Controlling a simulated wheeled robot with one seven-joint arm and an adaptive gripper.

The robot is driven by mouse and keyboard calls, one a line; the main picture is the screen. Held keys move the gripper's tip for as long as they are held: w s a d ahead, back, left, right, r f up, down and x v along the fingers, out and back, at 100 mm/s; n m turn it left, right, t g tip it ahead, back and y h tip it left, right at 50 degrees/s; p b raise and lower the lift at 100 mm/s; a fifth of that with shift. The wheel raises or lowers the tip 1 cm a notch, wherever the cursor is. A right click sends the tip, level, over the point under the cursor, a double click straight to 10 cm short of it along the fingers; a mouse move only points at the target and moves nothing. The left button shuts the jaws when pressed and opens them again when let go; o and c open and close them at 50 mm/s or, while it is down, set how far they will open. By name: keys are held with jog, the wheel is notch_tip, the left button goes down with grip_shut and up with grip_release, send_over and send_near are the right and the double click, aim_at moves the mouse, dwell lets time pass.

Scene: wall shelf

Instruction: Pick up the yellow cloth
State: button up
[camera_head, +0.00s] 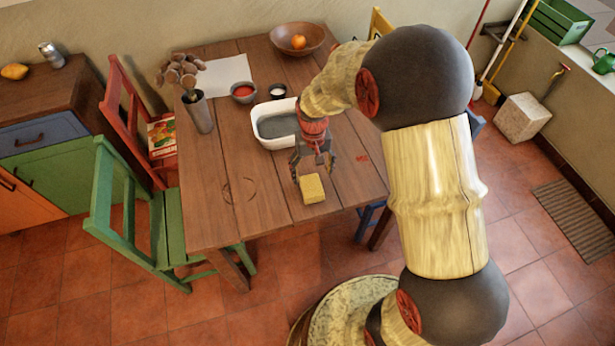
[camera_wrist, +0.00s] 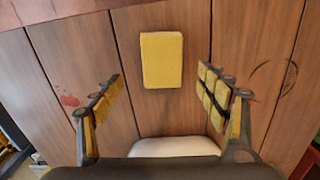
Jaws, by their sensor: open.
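The yellow cloth (camera_head: 312,188) is a small flat block-like rectangle lying on the wooden table (camera_head: 229,175), near its front edge. In the wrist view the cloth (camera_wrist: 161,60) lies beyond my fingertips and roughly centred between them. My gripper (camera_head: 312,165) is just above the table, behind the cloth in the head view. In the wrist view my gripper (camera_wrist: 160,90) has its two fingers wide apart with nothing between them. The cloth is not touched by the fingers in the wrist view.
A white basin (camera_head: 262,128) with grey contents stands right behind my gripper; its rim (camera_wrist: 175,146) shows in the wrist view. The table left of the cloth is clear.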

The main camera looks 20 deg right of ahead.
aim_at(312, 185)
jog(key=shift+w+f+b, duration=0.1)
jog(key=shift+f+b, duration=0.45)
jog(key=shift+f, duration=0.85)
notch_tip(312, 185, down, 5)
jog(key=shift+a+r+b, duration=0.1)
jog(key=shift+b, duration=1)
jog(key=c, duration=0.3)
jog(key=shift+s, duration=0.2)
jog(key=c, duration=0.7)
jog(key=shift+c, duration=0.4)
jog(key=shift+r, duration=0.15)
